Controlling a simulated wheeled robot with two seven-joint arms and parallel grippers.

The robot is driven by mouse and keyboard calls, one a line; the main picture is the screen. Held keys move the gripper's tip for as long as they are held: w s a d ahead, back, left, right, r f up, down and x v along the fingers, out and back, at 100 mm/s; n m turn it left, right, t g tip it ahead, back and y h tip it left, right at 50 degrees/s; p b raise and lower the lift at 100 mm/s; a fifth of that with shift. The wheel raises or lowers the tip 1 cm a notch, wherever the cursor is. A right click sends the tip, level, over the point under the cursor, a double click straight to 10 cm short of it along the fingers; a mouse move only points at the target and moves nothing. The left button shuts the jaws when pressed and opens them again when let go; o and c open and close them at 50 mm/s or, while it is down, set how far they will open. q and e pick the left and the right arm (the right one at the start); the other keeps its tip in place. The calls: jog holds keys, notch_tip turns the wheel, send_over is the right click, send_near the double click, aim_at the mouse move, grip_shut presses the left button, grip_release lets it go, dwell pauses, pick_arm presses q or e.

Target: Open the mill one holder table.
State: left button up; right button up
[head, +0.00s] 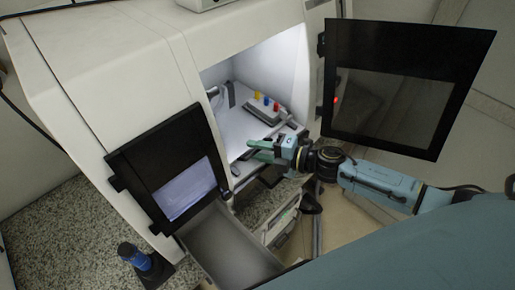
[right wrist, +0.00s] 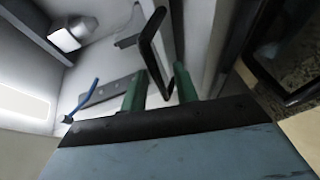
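The mill (head: 110,70) is a large white cabinet with a lit chamber. Inside is a pale table-like surface (head: 235,125), carrying a grey block with red, yellow and blue knobs (head: 265,101). Which part is the holder table I cannot tell for certain. My right gripper (head: 257,150) reaches to the front edge of the chamber. In the right wrist view its green fingers (right wrist: 160,88) stand apart, with a bent black bar (right wrist: 152,40), like a handle, showing between and beyond them. Whether they touch it is unclear. My left gripper is not in view.
Dark-framed doors stand open at the left (head: 140,160) and right (head: 395,45) of the chamber. A grey tray or chute (head: 225,245) sits below the opening. A blue and black object (head: 150,265) stands on the speckled surface at lower left.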

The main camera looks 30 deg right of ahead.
jog(key=shift+a, duration=0.1)
jog(key=shift+c, duration=0.3)
grip_shut()
jog(key=shift+f, duration=0.1)
